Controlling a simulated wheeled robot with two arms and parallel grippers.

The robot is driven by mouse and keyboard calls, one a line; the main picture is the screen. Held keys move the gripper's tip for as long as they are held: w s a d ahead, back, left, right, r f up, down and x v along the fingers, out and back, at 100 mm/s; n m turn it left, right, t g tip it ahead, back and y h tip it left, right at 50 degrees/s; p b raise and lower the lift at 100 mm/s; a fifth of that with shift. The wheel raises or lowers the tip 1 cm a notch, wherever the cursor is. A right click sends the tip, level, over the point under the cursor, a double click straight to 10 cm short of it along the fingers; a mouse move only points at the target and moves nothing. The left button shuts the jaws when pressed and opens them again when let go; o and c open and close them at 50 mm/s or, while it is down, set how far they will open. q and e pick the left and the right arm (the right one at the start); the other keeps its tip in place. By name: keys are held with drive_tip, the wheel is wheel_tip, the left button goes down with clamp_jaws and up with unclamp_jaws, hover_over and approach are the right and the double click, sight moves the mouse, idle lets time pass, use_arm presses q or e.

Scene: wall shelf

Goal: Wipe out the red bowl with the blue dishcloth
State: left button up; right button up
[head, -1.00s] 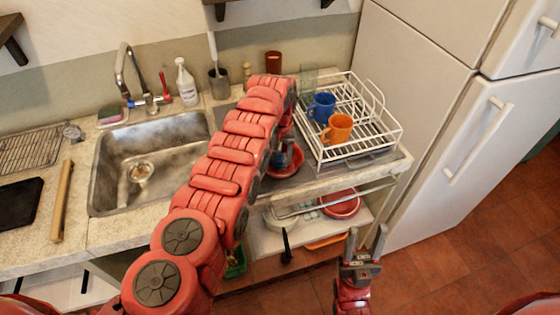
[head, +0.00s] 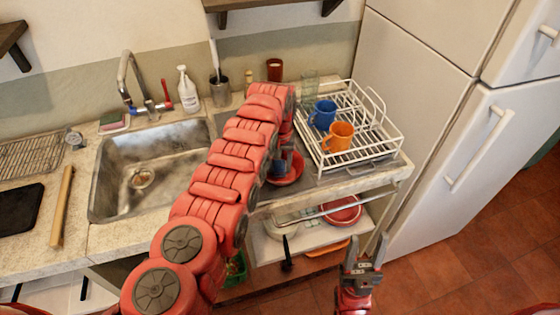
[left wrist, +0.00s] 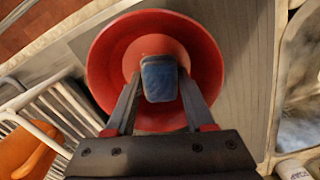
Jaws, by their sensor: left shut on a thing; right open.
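The red bowl (left wrist: 205,55) stands on the grey counter between the sink and the dish rack. In the head view the bowl (head: 297,172) is partly hidden behind my left arm. My left gripper (left wrist: 160,78) is shut on the blue dishcloth (left wrist: 159,80), which is a small folded block between the fingertips. The cloth is over the middle of the bowl, within its rim; whether it touches the bottom is unclear. In the head view my left gripper (head: 279,166) is mostly covered by my arm. My right gripper (head: 366,247) is open and empty, low in front of the counter.
A white dish rack (head: 385,145) with a blue mug (head: 323,114) and an orange mug (head: 338,137) is right of the bowl. The sink (head: 115,190) lies left. A red dish (head: 343,212) is on the shelf below. The fridge (head: 440,130) stands at right.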

use_arm(q)
drive_tip(key=shift+s+a+p, duration=0.1)
drive_tip(key=shift+p, duration=0.65)
drive_tip(key=shift+r+p, duration=0.1)
drive_tip(key=shift+p, duration=0.45)
drive_tip(key=shift+s+p, duration=0.3)
drive_tip(key=shift+p, duration=0.55)
drive_tip(key=shift+s+p, duration=0.2)
drive_tip(key=shift+p, duration=0.55)
drive_tip(key=shift+d+f+b, duration=0.2)
drive_tip(key=shift+d+b, duration=0.25)
drive_tip(key=shift+w+d+b, duration=0.1)
drive_tip(key=shift+d+b, duration=0.05)
drive_tip(key=shift+b, duration=0.75)
drive_tip(key=shift+w, duration=0.1)
drive_tip(key=shift+w+r+b, duration=0.1)
drive_tip(key=shift+w+b, duration=0.2)
drive_tip(key=shift+b, duration=1.55)
